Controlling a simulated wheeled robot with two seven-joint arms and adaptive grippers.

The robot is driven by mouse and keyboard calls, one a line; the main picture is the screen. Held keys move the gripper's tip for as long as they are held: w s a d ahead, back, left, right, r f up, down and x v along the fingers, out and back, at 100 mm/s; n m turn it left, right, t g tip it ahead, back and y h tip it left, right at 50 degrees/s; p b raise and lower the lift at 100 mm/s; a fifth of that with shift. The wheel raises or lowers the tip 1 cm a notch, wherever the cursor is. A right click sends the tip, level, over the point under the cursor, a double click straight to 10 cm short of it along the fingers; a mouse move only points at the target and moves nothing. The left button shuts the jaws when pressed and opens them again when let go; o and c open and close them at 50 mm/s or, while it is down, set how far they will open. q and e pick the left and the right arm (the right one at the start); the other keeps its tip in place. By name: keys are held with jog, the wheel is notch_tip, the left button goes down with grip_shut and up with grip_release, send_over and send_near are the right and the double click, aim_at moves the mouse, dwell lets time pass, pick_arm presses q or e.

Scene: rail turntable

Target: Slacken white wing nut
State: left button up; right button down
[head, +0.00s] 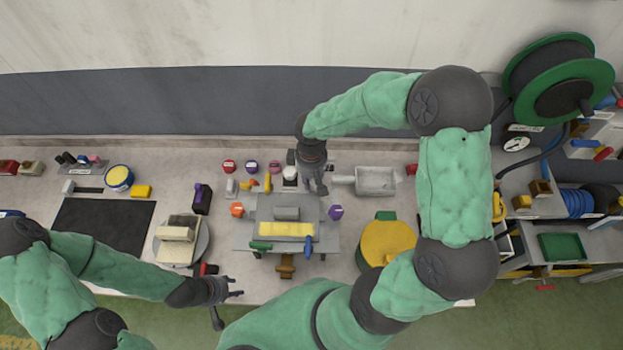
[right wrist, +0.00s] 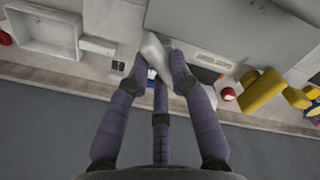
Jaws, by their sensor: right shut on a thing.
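A pale, whitish piece that looks like the white wing nut (right wrist: 154,47) sits between the fingertips of my right gripper (right wrist: 157,68) in the right wrist view. My right gripper is shut on it, beside the edge of a grey plate (right wrist: 215,35). The fingers cover part of the piece, so its full shape is hidden. In the head view my right gripper (head: 320,191) points down at the back right of the grey fixture (head: 245,236), and the nut cannot be made out there. My left gripper (head: 228,302) is open and empty at the bench's front edge.
A grey tray (head: 375,181) lies right of my right gripper. A yellow disc (head: 388,243) stands at the front right. Several small coloured knobs (head: 252,167) line the back. A round turntable (head: 203,247) with a block is at left. A dark mat (head: 105,225) lies further left.

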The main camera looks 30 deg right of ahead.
pick_arm(q)
jog(key=shift+r+p, duration=0.3)
pick_arm(e)
jog(key=n, duration=0.3)
jog(key=shift+w+n, duration=0.1)
jog(key=shift+n, duration=0.2)
pick_arm(q)
jog(key=shift+r+p, duration=0.45)
pick_arm(e)
jog(key=shift+a+n, duration=0.1)
jog(key=shift+n, duration=1.8)
jog(key=c, duration=1.1)
grip_release()
notch_tip(320, 180, up, 12)
